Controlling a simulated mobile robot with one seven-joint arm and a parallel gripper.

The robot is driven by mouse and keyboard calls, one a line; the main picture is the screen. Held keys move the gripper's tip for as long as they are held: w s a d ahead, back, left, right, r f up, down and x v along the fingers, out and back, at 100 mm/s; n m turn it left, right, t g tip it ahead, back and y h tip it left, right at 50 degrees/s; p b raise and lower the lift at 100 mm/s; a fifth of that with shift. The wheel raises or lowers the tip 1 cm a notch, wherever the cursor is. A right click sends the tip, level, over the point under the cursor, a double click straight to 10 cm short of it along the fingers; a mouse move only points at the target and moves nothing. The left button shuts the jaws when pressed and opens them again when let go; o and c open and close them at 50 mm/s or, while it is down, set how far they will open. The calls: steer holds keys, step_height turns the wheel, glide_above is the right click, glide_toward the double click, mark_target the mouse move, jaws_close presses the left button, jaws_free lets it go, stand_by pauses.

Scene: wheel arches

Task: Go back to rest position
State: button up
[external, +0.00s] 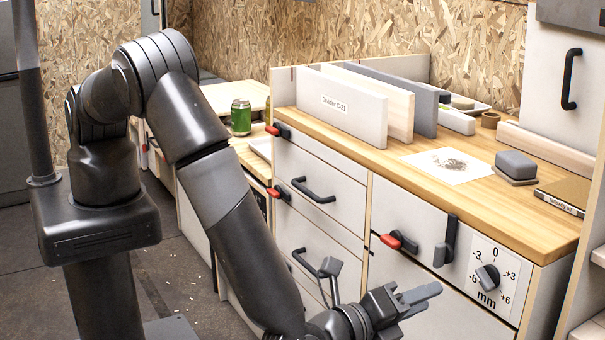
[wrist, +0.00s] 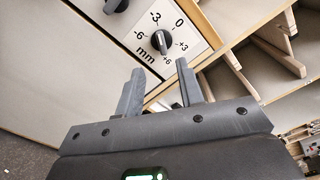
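My gripper (external: 424,298) is low in front of the cabinet's lower front, below the dial, in the external view. In the wrist view my gripper (wrist: 160,85) shows two grey fingers standing apart, with nothing between them. The arm bends down from its shoulder at the left toward the cabinet. The mm dial (external: 487,278) on the cabinet front is to the right of the gripper, and it also shows in the wrist view (wrist: 161,42) beyond the fingertips.
The wooden worktop (external: 395,168) holds upright divider boards (external: 340,108), a paper with dark crumbs (external: 449,165), a grey block (external: 516,164) and a book (external: 565,194). Red-tipped latches (external: 389,241) and drawer handles (external: 313,191) stick out. A green can (external: 240,117) stands farther back. Floor at left is open.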

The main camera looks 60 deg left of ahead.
stand_by(0.4)
